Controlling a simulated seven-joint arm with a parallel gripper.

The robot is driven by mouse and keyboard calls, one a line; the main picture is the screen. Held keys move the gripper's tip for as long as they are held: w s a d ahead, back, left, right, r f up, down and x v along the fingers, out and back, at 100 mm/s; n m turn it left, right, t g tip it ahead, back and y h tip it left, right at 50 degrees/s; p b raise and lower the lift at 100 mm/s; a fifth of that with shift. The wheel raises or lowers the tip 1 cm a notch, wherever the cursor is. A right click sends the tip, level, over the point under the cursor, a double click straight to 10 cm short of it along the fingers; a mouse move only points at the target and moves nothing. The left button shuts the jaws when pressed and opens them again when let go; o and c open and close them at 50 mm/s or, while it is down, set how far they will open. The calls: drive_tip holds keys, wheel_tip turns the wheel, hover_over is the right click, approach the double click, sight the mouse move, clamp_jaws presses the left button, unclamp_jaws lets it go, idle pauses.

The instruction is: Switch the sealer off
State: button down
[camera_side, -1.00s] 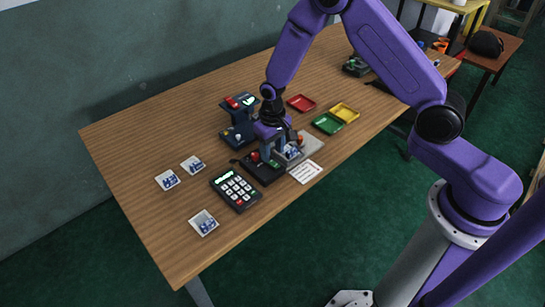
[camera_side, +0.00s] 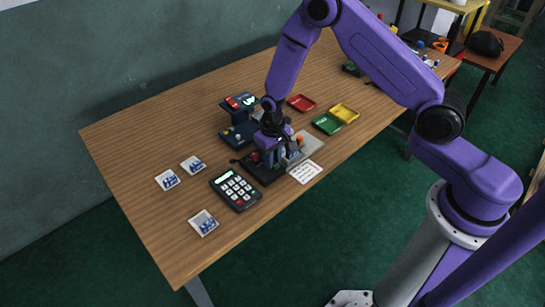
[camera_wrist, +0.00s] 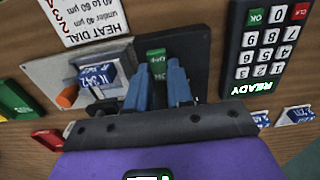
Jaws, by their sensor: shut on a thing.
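The sealer is a black unit (camera_side: 253,172) near the table's front edge, with a grey plate (camera_side: 312,145) beside it carrying an orange knob (camera_side: 300,139). The black unit (camera_wrist: 190,45) and grey plate (camera_wrist: 50,72) also show in the wrist view. My gripper (camera_side: 271,162) points down over the black unit. In the wrist view, its two blue fingers (camera_wrist: 161,70) stand either side of a green-topped switch (camera_wrist: 156,54) and appear shut on it. The exact contact is hidden. A blue-printed white packet (camera_wrist: 97,78) lies on the grey plate beside the fingers.
A black keypad (camera_side: 235,190) stands to the left, with several printed packets (camera_side: 168,180) beyond it. A white card (camera_side: 305,171) lies at the front. Red (camera_side: 301,103), yellow (camera_side: 344,113) and green (camera_side: 326,124) trays lie behind. A dark device (camera_side: 237,134) stands behind my gripper.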

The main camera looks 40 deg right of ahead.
sight(277, 165)
drive_tip(key=shift+s+t, duration=0.1)
drive_tip(key=shift+t, duration=0.5)
drive_tip(key=c, duration=1)
unclamp_jaws()
wheel_tip(277, 165, up, 17)
drive_tip(key=s, duration=0.1)
drive_tip(key=shift+s+r, duration=0.2)
drive_tip(key=shift+s, duration=0.2)
